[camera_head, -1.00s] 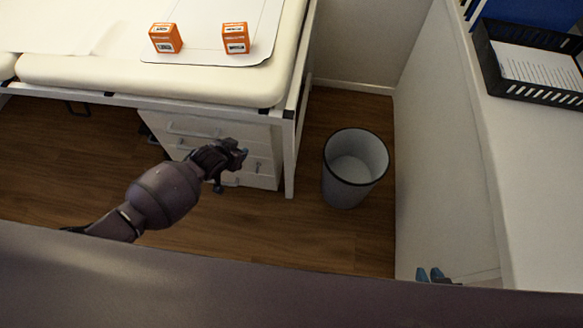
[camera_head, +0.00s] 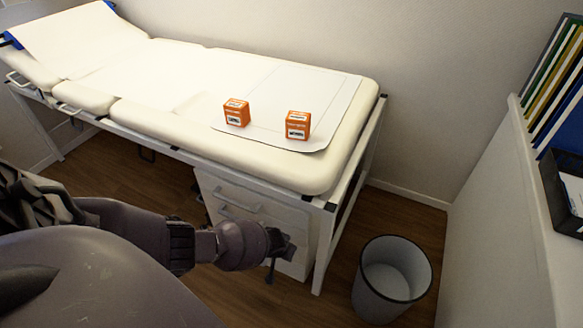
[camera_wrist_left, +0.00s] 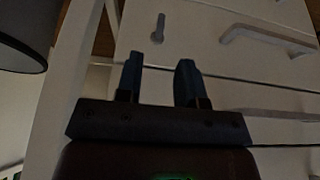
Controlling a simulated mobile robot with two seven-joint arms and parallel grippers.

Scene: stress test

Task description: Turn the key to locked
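A small grey key (camera_wrist_left: 158,27) sits on the face of the white drawer cabinet (camera_wrist_left: 205,40) in the left wrist view. Its long part stands roughly upright in that picture, beside a drawer handle. My left gripper (camera_wrist_left: 158,76) is open and empty, with two dark blue fingers apart. Its fingertips point toward the key, which shows beyond the gap between them, apart from both. In the head view my left gripper (camera_head: 281,246) is near the cabinet (camera_head: 245,205) front, mostly hidden by my own wrist, and the key cannot be made out. My right gripper is not in view.
An examination couch (camera_head: 190,132) stands above the cabinet, with two orange boxes (camera_head: 236,112) (camera_head: 298,124) on it. A white couch leg (camera_head: 326,250) is close beside the cabinet. A waste bin (camera_head: 392,280) stands on the floor to the right. A counter (camera_head: 540,190) is at far right.

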